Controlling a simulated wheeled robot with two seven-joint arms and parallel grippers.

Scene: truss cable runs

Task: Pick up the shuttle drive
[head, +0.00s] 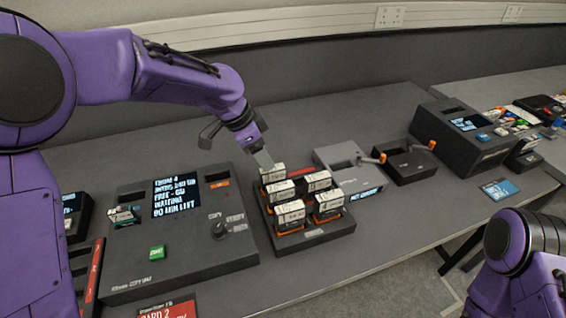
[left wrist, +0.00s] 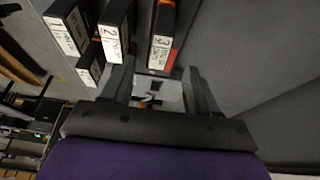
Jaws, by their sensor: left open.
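I cannot tell which drive is the shuttle drive, as the labels are too small to read fully. Several drives with white labels stand upright in a black tray (head: 315,236) in the head view. My left gripper (head: 262,155) is open and points down over the back drive (head: 272,173). In the left wrist view, drives numbered 1 (left wrist: 68,28), 2 (left wrist: 113,32) and 3 (left wrist: 163,35) show. The drive numbered 3 lies just beyond and between my open fingers (left wrist: 160,82); contact cannot be told. My right gripper is out of view.
A dark copy console (head: 195,245) with a screen and green button stands left of the tray. The bench behind the tray is clear.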

